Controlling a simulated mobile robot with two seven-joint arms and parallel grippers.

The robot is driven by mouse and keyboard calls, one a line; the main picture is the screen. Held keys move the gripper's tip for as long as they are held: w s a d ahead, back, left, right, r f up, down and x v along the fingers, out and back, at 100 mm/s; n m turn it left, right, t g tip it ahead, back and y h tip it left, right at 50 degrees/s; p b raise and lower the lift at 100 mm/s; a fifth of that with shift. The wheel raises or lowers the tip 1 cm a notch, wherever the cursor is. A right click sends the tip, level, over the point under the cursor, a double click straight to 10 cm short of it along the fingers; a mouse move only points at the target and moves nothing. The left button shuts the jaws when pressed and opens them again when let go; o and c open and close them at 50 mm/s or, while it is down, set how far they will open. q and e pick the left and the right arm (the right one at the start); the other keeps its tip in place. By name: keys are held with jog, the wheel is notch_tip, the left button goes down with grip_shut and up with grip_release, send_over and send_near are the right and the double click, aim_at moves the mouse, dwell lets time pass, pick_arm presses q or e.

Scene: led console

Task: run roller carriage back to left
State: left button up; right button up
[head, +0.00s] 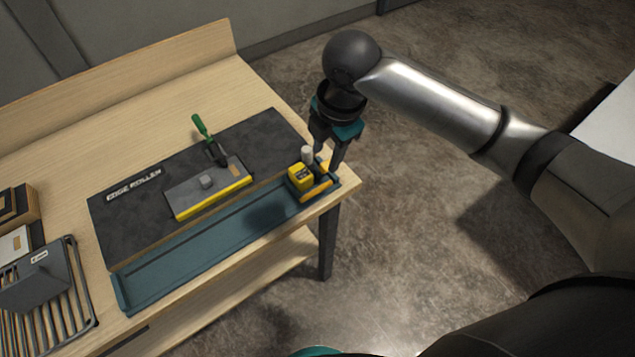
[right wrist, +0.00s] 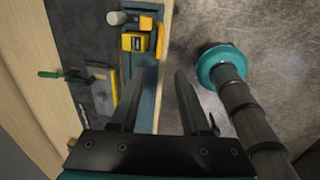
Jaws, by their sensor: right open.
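The yellow roller carriage (head: 301,178) sits at the right end of the long teal track (head: 180,268) on the bench's front edge. A pale grey upright knob (head: 307,154) stands on it. My right gripper (head: 327,158) points down just behind and right of the knob, open and empty. In the right wrist view, the carriage (right wrist: 134,42) and knob (right wrist: 116,18) lie ahead, toward the upper left, apart from the fingers (right wrist: 157,88). My left gripper is in neither view.
A dark panel marked EDGE ROLLER (head: 130,215) lies behind the track. A slatted rack (head: 75,305) stands at the left. The track left of the carriage is clear.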

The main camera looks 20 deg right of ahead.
aim_at(317, 190)
jog(key=w+f, duration=0.1)
jog(key=f, duration=0.8)
jog(key=w+a+f+b, duration=0.1)
jog(key=f, duration=0.4)
jog(key=shift+w+f, duration=0.3)
jog(key=shift+f, duration=0.05)
grip_shut()
dwell(0.8)
